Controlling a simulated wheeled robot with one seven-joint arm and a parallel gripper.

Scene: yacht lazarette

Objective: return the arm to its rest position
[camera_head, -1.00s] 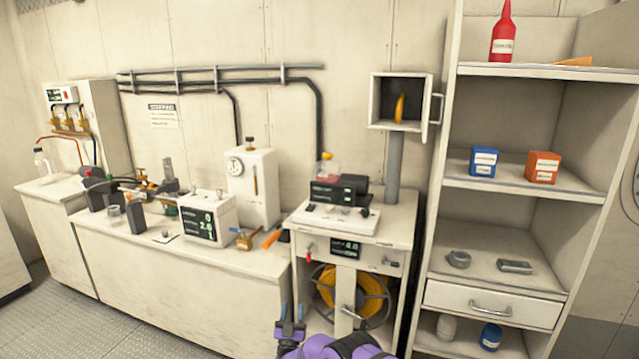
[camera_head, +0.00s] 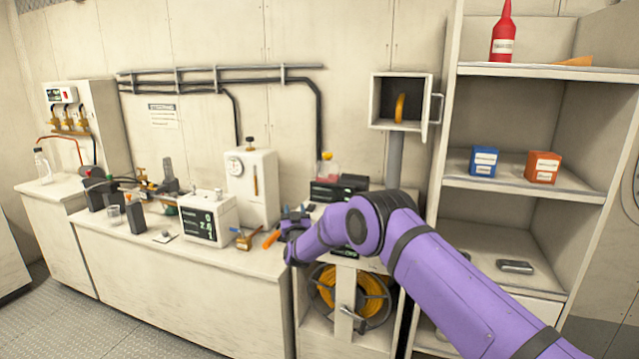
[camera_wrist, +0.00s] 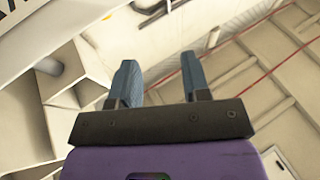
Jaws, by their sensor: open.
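My purple arm reaches in from the lower right in the head view, across the front of the shelf unit and the reel cabinet. My gripper (camera_head: 295,217) is at the arm's far end, in front of the cabinet's left side and near the bench's right end. In the wrist view my gripper (camera_wrist: 162,85) shows two blue-grey fingers spread apart with nothing between them. Behind the fingers are pale panels and a thin red line. The head view does not show clearly whether the gripper touches anything.
The long bench (camera_head: 170,270) holds a display box (camera_head: 207,218), a white gauge unit (camera_head: 250,188) and an orange-handled tool (camera_head: 271,239) close to my gripper. The reel cabinet (camera_head: 400,262) is partly hidden by my arm. The shelf unit (camera_head: 452,185) stands right. Floor (camera_head: 70,325) at lower left is clear.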

